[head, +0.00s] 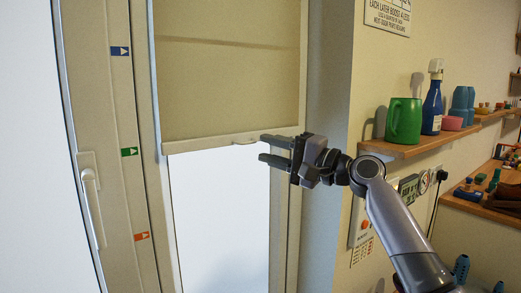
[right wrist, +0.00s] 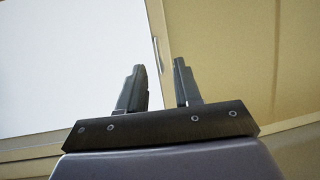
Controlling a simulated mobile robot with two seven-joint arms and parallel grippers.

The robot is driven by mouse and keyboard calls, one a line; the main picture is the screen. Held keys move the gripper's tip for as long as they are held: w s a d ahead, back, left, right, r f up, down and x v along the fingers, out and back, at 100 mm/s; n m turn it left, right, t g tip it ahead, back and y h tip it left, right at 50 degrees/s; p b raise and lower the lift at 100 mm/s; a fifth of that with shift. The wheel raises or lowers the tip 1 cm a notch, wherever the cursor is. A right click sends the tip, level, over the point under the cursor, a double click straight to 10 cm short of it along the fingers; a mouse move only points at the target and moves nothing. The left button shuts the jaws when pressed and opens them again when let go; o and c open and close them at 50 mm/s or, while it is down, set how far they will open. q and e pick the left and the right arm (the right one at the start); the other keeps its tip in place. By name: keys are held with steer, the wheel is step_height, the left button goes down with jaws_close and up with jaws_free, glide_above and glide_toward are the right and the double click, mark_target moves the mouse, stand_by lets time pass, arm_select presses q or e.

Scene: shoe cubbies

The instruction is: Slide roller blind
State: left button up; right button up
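The beige roller blind (head: 230,85) hangs partly lowered over the right window pane, with bright glass below it. Its pale bottom bar (head: 205,143) has a small pull tab (head: 245,142) near the middle. The bar's left end is about level with the green arrow marker (head: 129,152) in the picture. My right gripper (head: 262,148) is open, fingers pointing left, just right of the tab at the bar's right end. In the right wrist view, the open fingers (right wrist: 158,65) have the bar's edge (right wrist: 157,50) beyond the gap; I cannot tell whether they touch it. My left gripper is out of view.
Blue (head: 120,51) and orange (head: 141,237) arrow markers are on the window frame, left of the blind. A window handle (head: 92,200) is further left. At right, a wall shelf (head: 410,147) holds a green mug (head: 404,121) and bottles, close above my right arm.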

steer(key=shift+v, duration=1.45)
steer(key=s+d+f+t+h, duration=0.1)
steer(key=s+d+f+h, duration=0.15)
steer(key=f, duration=0.95)
steer(key=s+d+f+n+h, duration=0.1)
steer(key=s+d+f+h, duration=0.15)
steer(key=f, duration=0.95)
steer(key=s+d+f+t+h, duration=0.15)
steer(key=s+f+h, duration=0.25)
steer(key=f, duration=0.9)
steer(key=s+d+f+n+g+h, duration=0.1)
steer(key=s+f, duration=0.3)
steer(key=s, duration=0.4)
steer(key=s+d+f+n+h, duration=0.2)
steer(key=s+d+f+n, duration=0.1)
steer(key=s, duration=0.6)
steer(key=s+d+f+n+g+h+p, duration=0.1)
steer(key=s+d+f+n, duration=0.2)
steer(key=s+f, duration=0.4)
steer(key=shift+s+n+g+h, duration=0.3)
steer(key=shift+s+g+h, duration=0.1)
steer(key=shift+s, duration=0.3)
steer(key=shift+d+f, duration=0.1)
steer(key=shift+f, duration=0.05)
